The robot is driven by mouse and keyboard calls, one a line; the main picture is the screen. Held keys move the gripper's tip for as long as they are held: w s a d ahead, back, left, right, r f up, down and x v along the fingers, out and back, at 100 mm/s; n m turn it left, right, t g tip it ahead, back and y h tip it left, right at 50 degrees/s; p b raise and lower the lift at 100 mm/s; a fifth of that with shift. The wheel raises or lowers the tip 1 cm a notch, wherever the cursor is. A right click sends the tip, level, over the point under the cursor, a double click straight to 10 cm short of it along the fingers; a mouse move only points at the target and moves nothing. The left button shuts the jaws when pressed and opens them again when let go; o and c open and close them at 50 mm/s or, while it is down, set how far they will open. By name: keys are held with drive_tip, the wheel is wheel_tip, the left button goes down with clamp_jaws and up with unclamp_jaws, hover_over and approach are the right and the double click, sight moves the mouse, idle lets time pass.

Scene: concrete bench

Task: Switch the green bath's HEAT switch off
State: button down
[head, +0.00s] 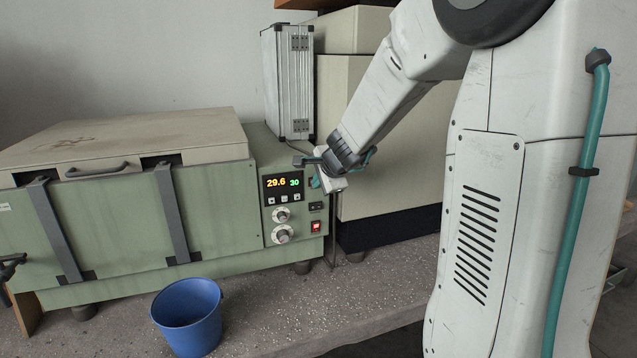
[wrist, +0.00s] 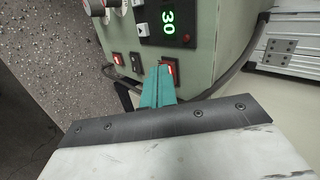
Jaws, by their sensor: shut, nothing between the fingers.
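The green bath (head: 110,218) stands on the bench, its control panel (head: 270,235) at its right end. The display reads 29.6 and 30. Right of the display and knobs is a column of switches. The lowest switch (head: 316,227) glows red; it also shows in the wrist view (wrist: 117,58). A dark switch (wrist: 135,59) sits above it. The top switch (wrist: 172,65) shows red and is partly hidden by my fingers. I cannot read which label is HEAT. My gripper (wrist: 161,70) is shut and empty, its teal tips at the top switch; contact is unclear.
A blue bucket (head: 187,318) stands in front of the bath. A silver case (head: 288,82) stands behind the panel, and a beige cabinet (head: 385,185) is close on the right. A dark cable (wrist: 225,93) runs beside the panel.

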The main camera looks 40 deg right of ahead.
drive_tip(key=shift+w+a+r, duration=0.1)
drive_tip(key=shift+w+r, duration=0.05)
drive_tip(key=shift+w, duration=0.1)
drive_tip(key=s+r, duration=0.6)
drive_tip(key=s, duration=0.6)
drive_tip(key=shift+a+r, duration=0.25)
idle(0.5)
drive_tip(key=shift+w+a, duration=0.1)
drive_tip(key=shift+a, duration=0.05)
